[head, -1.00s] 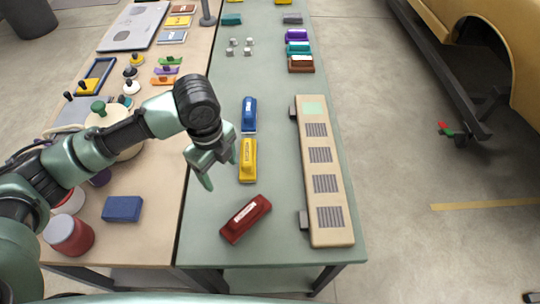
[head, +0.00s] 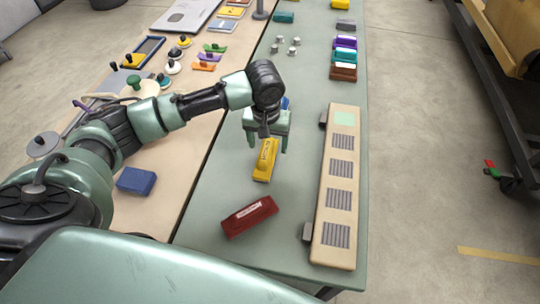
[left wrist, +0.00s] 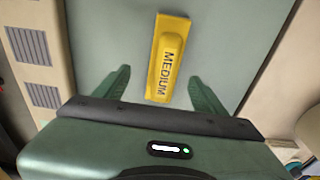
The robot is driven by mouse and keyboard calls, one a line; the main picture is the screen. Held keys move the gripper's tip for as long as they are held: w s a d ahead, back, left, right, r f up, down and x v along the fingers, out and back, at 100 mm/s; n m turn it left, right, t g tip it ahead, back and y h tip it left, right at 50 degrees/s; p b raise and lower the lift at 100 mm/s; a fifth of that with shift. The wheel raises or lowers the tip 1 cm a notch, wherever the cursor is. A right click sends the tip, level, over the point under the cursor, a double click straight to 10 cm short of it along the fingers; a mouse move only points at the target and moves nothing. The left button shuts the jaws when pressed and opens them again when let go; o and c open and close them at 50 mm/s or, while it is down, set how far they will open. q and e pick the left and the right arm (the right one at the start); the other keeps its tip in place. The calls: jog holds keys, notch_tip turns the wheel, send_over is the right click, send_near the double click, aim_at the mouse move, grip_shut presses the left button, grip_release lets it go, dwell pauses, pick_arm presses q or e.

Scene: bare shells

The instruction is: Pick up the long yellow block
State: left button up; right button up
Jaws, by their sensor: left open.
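In the left wrist view the yellow block (left wrist: 168,58) has a raised grip and the word MEDIUM. My left gripper (head: 267,148) is above the far end of the yellow block. Its two fingers are spread, one on either side of the block in the left wrist view (left wrist: 160,84), with gaps at both sides. It holds nothing. My right gripper is out of view.
A blue block (head: 285,102) is partly hidden behind my left gripper. A long beige panel (head: 319,225) with dark grilles lies to the right. Another yellow block (head: 340,4) is at the far end, beyond purple, teal and brown blocks (head: 343,72).

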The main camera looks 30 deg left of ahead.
aim_at(266, 151)
pick_arm(q)
jog(key=f, duration=0.1)
jog(key=f+p, duration=0.1)
jog(key=f, duration=0.2)
jog(key=shift+a+f, duration=0.3)
jog(key=shift+a, duration=0.1)
jog(key=shift+w+f, duration=0.1)
jog(key=shift+f, duration=0.55)
grip_shut()
jog(key=shift+r, duration=0.1)
notch_tip(266, 151, up, 20)
jog(key=b, duration=0.2)
